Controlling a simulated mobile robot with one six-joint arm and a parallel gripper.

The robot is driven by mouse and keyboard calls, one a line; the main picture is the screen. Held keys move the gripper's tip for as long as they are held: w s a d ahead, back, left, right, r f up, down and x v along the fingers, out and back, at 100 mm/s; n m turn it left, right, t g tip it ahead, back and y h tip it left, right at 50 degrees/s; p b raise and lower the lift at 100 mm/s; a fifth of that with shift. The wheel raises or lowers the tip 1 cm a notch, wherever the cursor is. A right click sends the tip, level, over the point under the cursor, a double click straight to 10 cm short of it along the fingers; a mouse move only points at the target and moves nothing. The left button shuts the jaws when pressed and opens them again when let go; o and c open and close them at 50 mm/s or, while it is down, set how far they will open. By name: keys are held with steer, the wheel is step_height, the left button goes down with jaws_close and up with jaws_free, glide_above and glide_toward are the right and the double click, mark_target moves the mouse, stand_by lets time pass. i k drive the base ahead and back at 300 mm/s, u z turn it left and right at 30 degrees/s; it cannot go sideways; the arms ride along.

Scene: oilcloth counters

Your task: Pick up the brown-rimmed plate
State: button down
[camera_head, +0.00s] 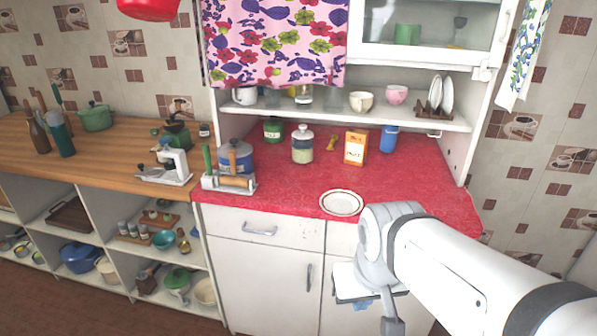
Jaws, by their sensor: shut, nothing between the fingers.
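The brown-rimmed plate (341,203) is white and round. It lies flat on the red oilcloth counter (285,192), close to its front edge. My gripper (390,322) is low in front of the cabinet, below the counter's edge and to the lower right of the plate. It is shut and empty, and apart from the plate. My wrist is just right of the plate in the picture and covers part of the counter edge and cabinet front. The fingertips are small and partly hard to make out.
Counter around the plate is clear. A shelf (330,115) hangs above.

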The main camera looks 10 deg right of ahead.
mark_target(337, 203)
steer(key=u, duration=0.05)
steer(key=i, duration=1)
steer(key=z, duration=0.05)
